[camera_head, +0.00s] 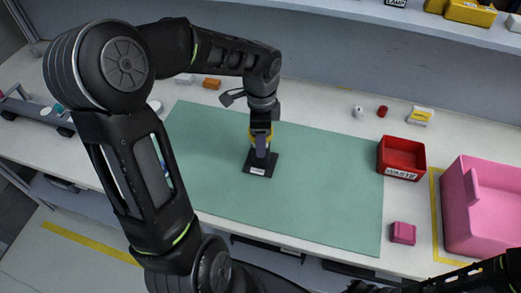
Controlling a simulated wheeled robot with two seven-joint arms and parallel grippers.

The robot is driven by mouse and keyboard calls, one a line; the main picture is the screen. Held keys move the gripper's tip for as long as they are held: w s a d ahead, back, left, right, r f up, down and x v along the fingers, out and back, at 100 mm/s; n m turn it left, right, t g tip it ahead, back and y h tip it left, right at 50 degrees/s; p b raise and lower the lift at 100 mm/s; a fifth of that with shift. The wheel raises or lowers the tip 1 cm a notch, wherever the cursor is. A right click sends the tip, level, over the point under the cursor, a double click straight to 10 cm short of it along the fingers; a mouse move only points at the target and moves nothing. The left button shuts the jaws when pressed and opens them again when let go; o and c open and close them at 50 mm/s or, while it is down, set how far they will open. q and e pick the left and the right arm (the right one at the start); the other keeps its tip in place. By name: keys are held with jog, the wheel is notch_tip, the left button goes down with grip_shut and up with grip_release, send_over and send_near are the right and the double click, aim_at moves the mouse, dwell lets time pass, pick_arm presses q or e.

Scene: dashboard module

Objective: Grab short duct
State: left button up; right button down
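My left gripper (261,137) points down over the green mat, right above a grey-purple upright piece (261,149). The piece stands on a small black base plate (260,168) with a white label on its front edge. The fingers overlap the top of the piece, and I cannot tell whether they are closed on it. I cannot tell for sure whether this piece is the short duct. My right arm shows only in part at the lower right corner, and its fingers cannot be made out.
The green mat (320,190) is mostly clear. A red bin labelled WASTE (401,157) stands at its right edge, with a large pink bin (485,205) beyond. A small pink block (403,233) lies in front. Small parts lie along the back. A shelf (400,18) overhangs the back.

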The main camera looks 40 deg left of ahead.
pick_arm(q)
grip_shut()
dwell(0.4)
notch_tip(320, 180, up, 10)
jog(key=shift+b, duration=0.6)
dwell(0.3)
